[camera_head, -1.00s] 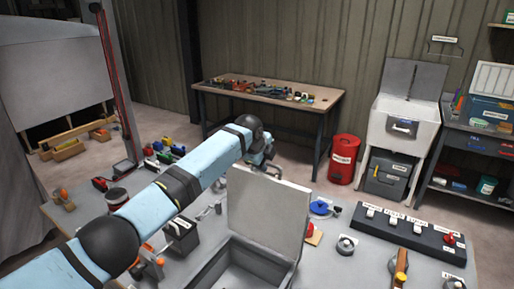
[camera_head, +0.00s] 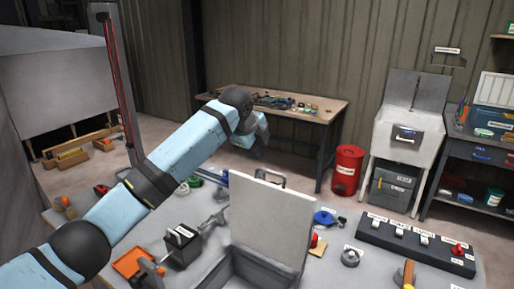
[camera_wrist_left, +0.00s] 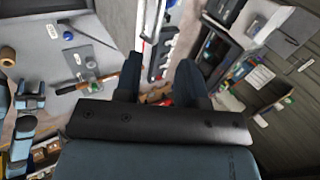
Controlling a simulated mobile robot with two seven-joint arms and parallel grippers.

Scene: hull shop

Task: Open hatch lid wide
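The hatch lid (camera_head: 268,218) is a pale grey panel standing raised, roughly upright, over the open grey hatch box (camera_head: 262,268) in the head view. A dark handle (camera_head: 270,178) shows just above the lid's top edge, partly hidden behind it. My left gripper (camera_head: 254,147) is above and beyond the lid's top edge, apart from it in the picture; its fingers are hard to make out there. In the left wrist view the two dark fingers of my left gripper (camera_wrist_left: 158,82) stand apart with nothing between them.
A black switch panel (camera_head: 415,242), a blue round item (camera_head: 326,217) and a grey puck (camera_head: 351,257) lie right of the lid. A black box (camera_head: 182,245) and an orange tray (camera_head: 134,263) lie left. A wooden workbench (camera_head: 325,110) and a red bin (camera_head: 346,170) stand behind.

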